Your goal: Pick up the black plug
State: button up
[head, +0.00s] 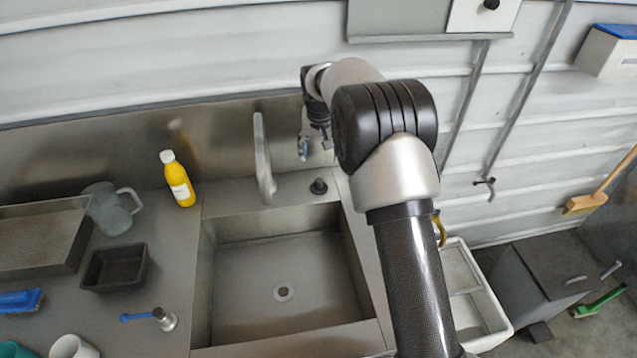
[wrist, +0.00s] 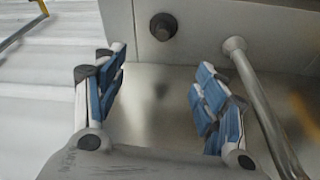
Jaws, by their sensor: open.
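The black plug (head: 319,186) stands on the sink's back ledge, right of the faucet (head: 263,160). It also shows in the wrist view (wrist: 163,26) as a dark round knob near the top, beyond the fingertips and roughly between them sideways. My gripper (head: 315,148) is open and empty, above and behind the plug in the head view. In the wrist view its two blue-padded fingers (wrist: 159,82) are spread apart, not touching the plug. The faucet in the wrist view (wrist: 262,105) runs close beside the right finger.
The steel sink basin (head: 283,255) with a drain lies in front of the plug. A yellow bottle (head: 178,180), a clear jug (head: 110,210) and a black tray (head: 114,268) stand on the left counter. The steel backsplash (head: 225,140) rises behind the ledge.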

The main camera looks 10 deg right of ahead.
jog(key=b, duration=0.3)
send_near(319, 180)
jog(key=x, duration=0.5)
jog(key=shift+w+d+f, duration=0.1)
jog(key=shift+w+d, duration=0.1)
jog(key=shift+w, duration=0.25)
jog(key=x, duration=0.1)
jog(key=b+x, duration=0.1)
jog(key=x, duration=0.1)
jog(key=s+x, duration=0.1)
jog(key=x, duration=0.1)
jog(key=shift+w+a+f, duration=0.1)
jog(key=shift+a+f, duration=0.1)
jog(key=shift+f, duration=0.05)
jog(key=shift+r, duration=0.1)
jog(key=c, duration=1.1)
